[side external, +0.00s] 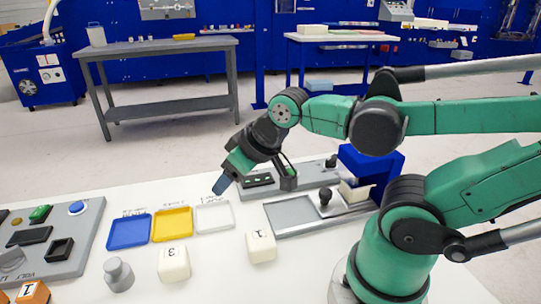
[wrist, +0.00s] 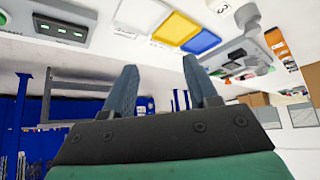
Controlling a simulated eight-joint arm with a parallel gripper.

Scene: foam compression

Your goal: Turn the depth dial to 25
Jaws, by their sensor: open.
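In the wrist view, a panel with small green-marked windows (wrist: 62,30) shows at the upper left. I cannot tell for certain which part is the depth dial, and no reading of 25 is legible. A black knob (side external: 325,195) stands on the grey slide base beside the blue press (side external: 368,165).
Numbered foam blocks (side external: 174,264) and a grey knobbed weight (side external: 118,275) are in front. A grey control panel (side external: 75,262) is at left. White table is clear between them.

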